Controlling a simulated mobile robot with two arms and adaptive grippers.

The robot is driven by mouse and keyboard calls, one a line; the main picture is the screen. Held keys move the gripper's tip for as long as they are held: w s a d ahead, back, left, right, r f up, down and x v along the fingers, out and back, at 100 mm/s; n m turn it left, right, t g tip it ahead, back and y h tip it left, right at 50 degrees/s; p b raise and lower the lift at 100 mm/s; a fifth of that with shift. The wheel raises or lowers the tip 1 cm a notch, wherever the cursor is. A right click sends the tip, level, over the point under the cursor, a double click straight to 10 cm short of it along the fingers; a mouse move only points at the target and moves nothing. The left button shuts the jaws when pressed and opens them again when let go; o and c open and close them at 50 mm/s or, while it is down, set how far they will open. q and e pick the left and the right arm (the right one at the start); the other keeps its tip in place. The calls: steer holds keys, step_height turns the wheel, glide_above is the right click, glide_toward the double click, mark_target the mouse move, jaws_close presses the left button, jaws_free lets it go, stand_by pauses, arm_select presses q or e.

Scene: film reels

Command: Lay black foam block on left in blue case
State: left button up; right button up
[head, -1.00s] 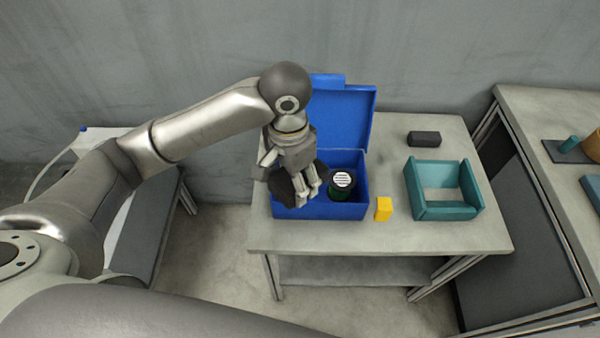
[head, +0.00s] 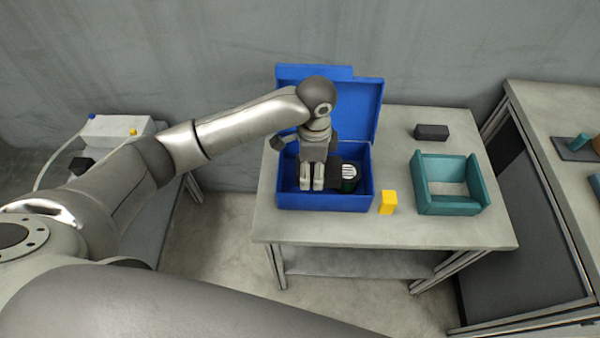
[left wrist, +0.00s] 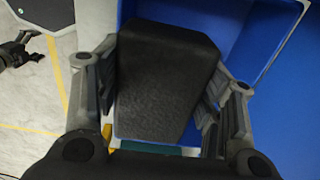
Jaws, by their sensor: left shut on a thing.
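The open blue case (head: 325,202) stands on the grey table, its lid raised at the back. My left gripper (head: 312,187) is over the left part of the case opening, pointing down. It is shut on a black foam block (left wrist: 165,80), which fills the space between the fingers in the left wrist view. In the head view the block is mostly hidden by the hand, so I cannot tell whether it touches the case floor. A dark jointed part that looks like my right gripper (left wrist: 18,48) shows small in the left wrist view; its fingers are unclear.
A dark round item with a striped white top (head: 349,172) sits in the case, right of the hand. A yellow block (head: 388,203), an open teal tray (head: 450,208) and another black block (head: 431,131) are on the table. Side tables flank it.

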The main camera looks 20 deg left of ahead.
arm_select(q)
steer(key=a+f, duration=0.1)
steer(key=w+a+f, duration=0.1)
steer(key=f, duration=0.1)
steer(key=w+a+f, duration=0.1)
steer(key=a+f, duration=0.1)
steer(key=shift+w+f, duration=0.15)
steer(key=shift+w, duration=0.05)
steer(key=shift+w+a+f+p, duration=0.1)
steer(key=shift+a+f+p, duration=0.1)
steer(key=shift+f, duration=0.75)
steer(key=shift+w+a+f+p, duration=0.1)
steer(key=shift+f+p, duration=0.05)
steer(key=shift+f, duration=0.8)
steer(key=shift+s+f, duration=0.1)
steer(key=shift+f, duration=0.05)
steer(key=o, duration=0.8)
step_height(320, 180, up, 12)
steer(key=shift+r+b, duration=0.15)
steer(key=shift+b, duration=0.25)
